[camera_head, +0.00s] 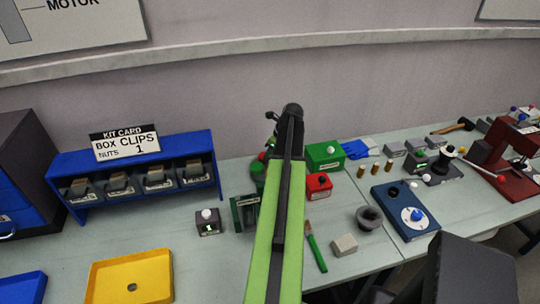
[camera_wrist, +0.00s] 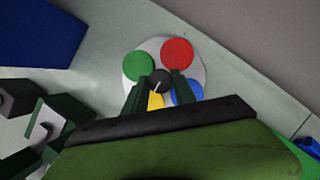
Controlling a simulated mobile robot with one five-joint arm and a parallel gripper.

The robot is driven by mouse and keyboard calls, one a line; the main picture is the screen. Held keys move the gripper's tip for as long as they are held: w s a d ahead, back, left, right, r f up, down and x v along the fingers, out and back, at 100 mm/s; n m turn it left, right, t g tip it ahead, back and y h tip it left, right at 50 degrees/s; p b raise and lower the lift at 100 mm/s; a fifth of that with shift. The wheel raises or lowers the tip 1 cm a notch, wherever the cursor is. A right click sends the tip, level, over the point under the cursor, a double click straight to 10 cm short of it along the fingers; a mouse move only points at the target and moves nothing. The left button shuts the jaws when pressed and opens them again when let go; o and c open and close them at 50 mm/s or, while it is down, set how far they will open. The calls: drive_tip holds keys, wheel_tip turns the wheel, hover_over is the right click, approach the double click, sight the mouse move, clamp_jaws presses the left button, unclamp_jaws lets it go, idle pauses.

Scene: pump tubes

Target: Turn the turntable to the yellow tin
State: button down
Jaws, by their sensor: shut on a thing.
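The turntable (camera_wrist: 151,46) is a pale round disc in the wrist view. It carries a green tin (camera_wrist: 138,66), a red tin (camera_wrist: 177,53), a blue tin (camera_wrist: 188,93) and the yellow tin (camera_wrist: 155,101). The yellow tin is on the side nearest my wrist, partly hidden by my fingers. My gripper (camera_wrist: 160,81) is over the middle of the disc, with its fingers on either side of the dark centre knob (camera_wrist: 160,76), and is shut on it. In the head view my arm hides most of the turntable; a green tin (camera_head: 258,172) shows beside it.
A blue rack of bins (camera_head: 140,178) stands left, with a yellow tray (camera_head: 131,277) in front. Right of my arm are a green box (camera_head: 324,156), a red box (camera_head: 318,185), a brush (camera_head: 316,251), a mortar (camera_head: 369,219) and a blue dial box (camera_head: 405,211).

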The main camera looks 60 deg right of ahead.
drive_tip(key=c, duration=1.2)
unclamp_jaws()
drive_tip(key=shift+w+a, duration=0.15)
drive_tip(key=shift+w, duration=0.05)
drive_tip(key=shift+o, duration=0.9)
drive_tip(key=shift+r, duration=0.1)
drive_tip(key=shift+s, duration=0.15)
drive_tip(key=shift+s+r+p, duration=0.15)
drive_tip(key=shift+r+p, duration=0.2)
drive_tip(key=shift+p, duration=0.05)
drive_tip(key=p+v, duration=1.5)
drive_tip(key=v, duration=0.1)
drive_tip(key=shift+s+r, duration=0.25)
drive_tip(key=shift+d, duration=0.25)
